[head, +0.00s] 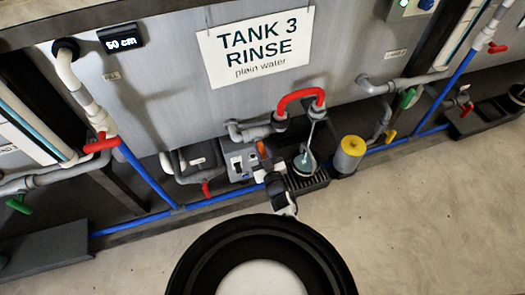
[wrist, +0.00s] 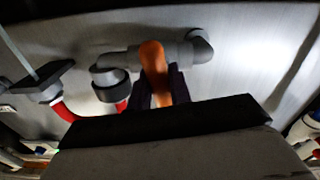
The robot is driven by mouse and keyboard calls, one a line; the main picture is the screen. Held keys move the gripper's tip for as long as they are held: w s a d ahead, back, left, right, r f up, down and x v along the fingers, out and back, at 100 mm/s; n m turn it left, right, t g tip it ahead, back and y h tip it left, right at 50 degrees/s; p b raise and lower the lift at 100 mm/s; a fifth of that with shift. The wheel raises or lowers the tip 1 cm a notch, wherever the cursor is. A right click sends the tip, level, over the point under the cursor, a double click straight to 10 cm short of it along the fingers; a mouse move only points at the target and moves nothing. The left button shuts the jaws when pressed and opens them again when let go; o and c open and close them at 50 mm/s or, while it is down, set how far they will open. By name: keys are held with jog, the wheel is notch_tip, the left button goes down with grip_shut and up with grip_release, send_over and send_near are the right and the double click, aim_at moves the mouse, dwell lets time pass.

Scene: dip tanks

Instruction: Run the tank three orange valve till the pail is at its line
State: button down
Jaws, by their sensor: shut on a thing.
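The orange valve handle (head: 262,148) sits on the grey pipe low on the tank 3 front. In the wrist view the orange handle (wrist: 154,68) stands between my two dark fingers. My gripper (head: 266,166) is shut on it; the wrist view shows the fingers (wrist: 158,90) on both sides. The pail (head: 305,164) stands on a dark grate right of my gripper. A thin pale stream (head: 311,132) runs from the red spout hose (head: 300,97) down into the pail. The pail's line and its exact level are too small to tell.
The tank 3 sign (head: 256,47) hangs above the valve. A yellow-topped canister (head: 349,154) stands right of the pail. Blue pipes (head: 150,177) run along the tank foot. Other valves have red (head: 102,143) and green (head: 407,98) handles. The floor at right is clear.

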jog(key=shift+m, duration=0.8)
jog(key=c, duration=1.3)
grip_release()
